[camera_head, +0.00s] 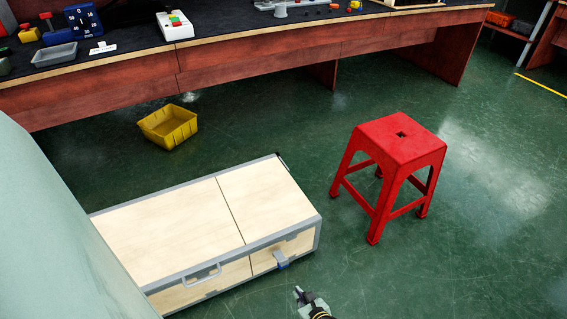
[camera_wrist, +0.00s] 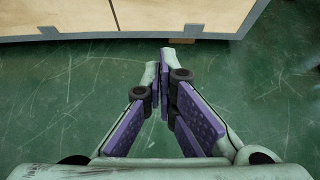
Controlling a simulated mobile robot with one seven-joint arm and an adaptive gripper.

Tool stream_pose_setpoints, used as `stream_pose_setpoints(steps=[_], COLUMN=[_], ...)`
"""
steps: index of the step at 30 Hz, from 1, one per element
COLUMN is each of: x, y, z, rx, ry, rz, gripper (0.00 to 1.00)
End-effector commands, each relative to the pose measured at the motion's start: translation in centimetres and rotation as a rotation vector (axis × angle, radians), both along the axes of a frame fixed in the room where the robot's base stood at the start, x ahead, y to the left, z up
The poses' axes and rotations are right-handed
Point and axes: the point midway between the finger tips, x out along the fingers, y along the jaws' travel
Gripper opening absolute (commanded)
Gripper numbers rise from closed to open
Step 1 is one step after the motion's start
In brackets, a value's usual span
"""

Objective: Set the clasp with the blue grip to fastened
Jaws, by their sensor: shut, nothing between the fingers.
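A light wooden case with grey metal edging (camera_head: 165,236) lies on the green floor in the head view. The clasp with the blue grip (camera_head: 281,261) is on its front face, near the right end; its grip sticks out low and its exact setting is too small to tell. My gripper (camera_head: 302,295) is in front of the case, below and a little right of the clasp, apart from it. In the wrist view my gripper (camera_wrist: 164,75) is shut and empty, its fingertips just short of the case's edge (camera_wrist: 150,37). The blue grip does not show in the wrist view.
A red stool (camera_head: 399,142) stands right of the case. A yellow bin (camera_head: 168,126) sits on the floor behind it. A long workbench (camera_head: 250,62) with tools and boxes runs along the back.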

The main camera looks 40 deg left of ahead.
Motion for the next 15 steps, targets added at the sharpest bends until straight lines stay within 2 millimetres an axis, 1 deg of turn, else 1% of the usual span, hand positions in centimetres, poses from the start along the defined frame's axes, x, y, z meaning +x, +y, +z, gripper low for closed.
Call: stream_pose_setpoints(steps=[10, 14, 15], x=[0.0, 0.4, 0.5], y=[0.3, 1.3, 1.8], z=[0.0, -0.7, -1.1], rx=[0.001, 0.003, 0.003], ry=[0.001, 0.002, 0.003], rz=[0.000, 0.001, 0.001], gripper=[0.00, 0.00, 0.00])
